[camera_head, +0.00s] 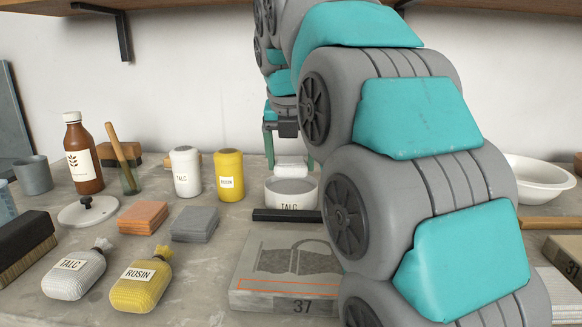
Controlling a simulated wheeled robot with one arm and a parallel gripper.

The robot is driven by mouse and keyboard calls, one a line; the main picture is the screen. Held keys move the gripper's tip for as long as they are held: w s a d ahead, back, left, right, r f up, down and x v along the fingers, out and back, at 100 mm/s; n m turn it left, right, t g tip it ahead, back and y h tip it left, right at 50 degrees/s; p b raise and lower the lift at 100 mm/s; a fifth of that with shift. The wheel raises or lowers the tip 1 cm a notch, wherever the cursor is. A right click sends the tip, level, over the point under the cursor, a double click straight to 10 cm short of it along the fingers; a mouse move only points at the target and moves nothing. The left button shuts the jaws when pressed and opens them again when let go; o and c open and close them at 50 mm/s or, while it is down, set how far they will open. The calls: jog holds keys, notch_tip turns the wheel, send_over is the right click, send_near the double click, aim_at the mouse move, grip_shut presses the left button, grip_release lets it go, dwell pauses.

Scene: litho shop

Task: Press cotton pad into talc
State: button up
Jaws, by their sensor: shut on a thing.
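A round white dish labelled TALC (292,206) stands on the bench behind a printed stone slab. My gripper (290,163) points down over this dish, its two greenish fingers on either side of a white cotton pad (291,168). The gripper is shut on the pad. The pad is at the dish's opening, over the grey inside; I cannot tell whether it touches the talc. My arm hides part of the area to the right of the dish.
Cloth stacks, pouches and a brown bottle (84,165) fill the left. A white bowl (538,183) is at right.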

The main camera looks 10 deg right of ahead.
aim_at(292, 158)
jog(key=shift+r, duration=1.8)
